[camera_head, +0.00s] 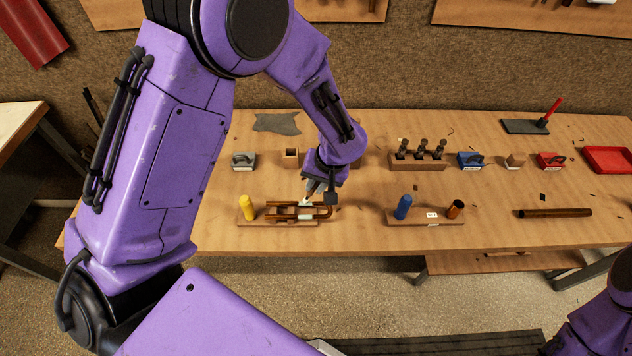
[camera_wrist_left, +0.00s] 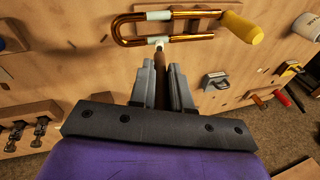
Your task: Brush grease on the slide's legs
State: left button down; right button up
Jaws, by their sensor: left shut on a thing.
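The slide (camera_head: 322,211) is a copper-brown U-shaped tube lying in a wooden holder (camera_head: 270,223) on the bench. In the left wrist view the slide (camera_wrist_left: 123,29) shows its bend at the left and its two legs running right, with pale patches on both legs. I cannot tell whether these are grease. My left gripper (camera_head: 318,186) is just behind the slide, pointing down. In the wrist view the gripper (camera_wrist_left: 161,95) is shut on a brush (camera_wrist_left: 160,68) with a brown handle. The brush's pale tip is at the nearer leg; contact is unclear. My right gripper is out of view.
A yellow peg (camera_head: 247,207) stands at the holder's left end. Another wooden block (camera_head: 427,218) with a blue peg (camera_head: 403,206) is to the right. Behind are a clamp rack (camera_head: 418,164), a blue tool (camera_head: 470,160) and a red tray (camera_head: 608,158). A brown tube (camera_head: 555,213) lies at right.

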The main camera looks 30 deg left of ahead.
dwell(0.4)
pick_arm(q)
notch_tip(320, 180, up, 3)
jog(key=p, duration=0.3)
jog(key=shift+r, duration=2)
jog(key=shift+f, duration=0.1)
